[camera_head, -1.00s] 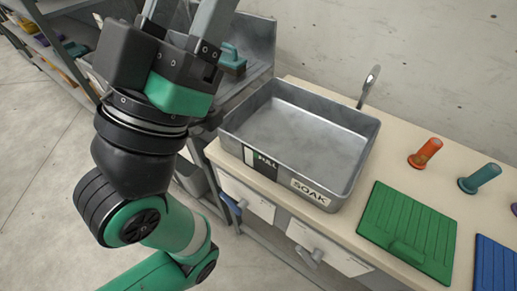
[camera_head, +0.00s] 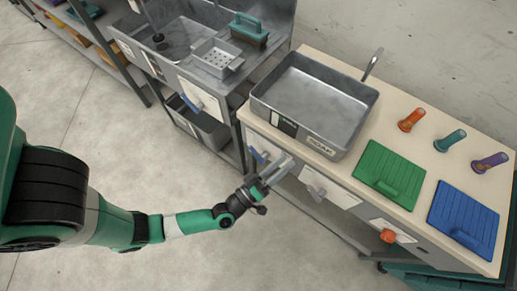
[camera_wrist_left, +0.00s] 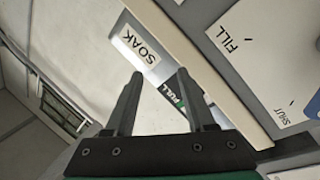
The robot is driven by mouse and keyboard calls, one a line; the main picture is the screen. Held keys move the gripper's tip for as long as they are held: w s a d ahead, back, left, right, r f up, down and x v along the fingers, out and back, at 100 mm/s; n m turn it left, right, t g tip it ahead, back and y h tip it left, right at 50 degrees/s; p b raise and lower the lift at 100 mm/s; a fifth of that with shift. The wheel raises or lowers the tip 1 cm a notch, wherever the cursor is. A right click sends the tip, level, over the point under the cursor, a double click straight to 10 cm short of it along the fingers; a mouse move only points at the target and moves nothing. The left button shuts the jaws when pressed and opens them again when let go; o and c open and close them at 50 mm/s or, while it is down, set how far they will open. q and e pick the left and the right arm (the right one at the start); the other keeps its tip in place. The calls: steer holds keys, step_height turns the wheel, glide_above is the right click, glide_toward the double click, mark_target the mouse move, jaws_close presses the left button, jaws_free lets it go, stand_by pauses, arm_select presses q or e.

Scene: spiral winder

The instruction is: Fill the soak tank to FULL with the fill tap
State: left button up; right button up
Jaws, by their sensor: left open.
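The grey metal soak tank (camera_head: 268,104) stands on the counter, with a SOAK label (camera_head: 321,145) and a green-and-white FULL strip (camera_head: 285,125) on its front. Its inside looks plain grey; I cannot tell a water level. A spout (camera_head: 372,64) rises behind it. Below the tank's front are a plate with a blue handle (camera_head: 260,156) and one with a grey handle (camera_head: 317,189). In the left wrist view a white plate (camera_wrist_left: 262,50) reads FILL and SHUT. My left gripper (camera_head: 283,168) is open and empty before the counter front, near the blue handle. My right gripper is out of view.
A green board (camera_head: 388,168) and a blue board (camera_head: 468,212) lie on the counter. Orange, teal and purple pegs (camera_head: 411,120) stand behind them. An orange handle (camera_head: 388,236) is on the front at right. A sink unit (camera_head: 190,60) is at left. The floor in front is clear.

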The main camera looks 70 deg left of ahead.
arm_select(q)
steer(key=s+a+f+n+g+y, duration=0.1)
steer(key=s+a+f+g+y, duration=0.2)
steer(key=s+f, duration=0.55)
steer(key=n+g+b, duration=0.1)
steer(key=b, duration=0.2)
glide_toward(252, 152)
steer(key=shift+f, duration=0.5)
steer(key=shift+y, duration=0.3)
steer(key=b+x, duration=0.2)
steer(key=x, duration=0.8)
steer(key=shift+w+a+r, duration=0.1)
steer(key=shift+w+a, duration=0.05)
steer(key=shift+w, duration=0.15)
jaws_close()
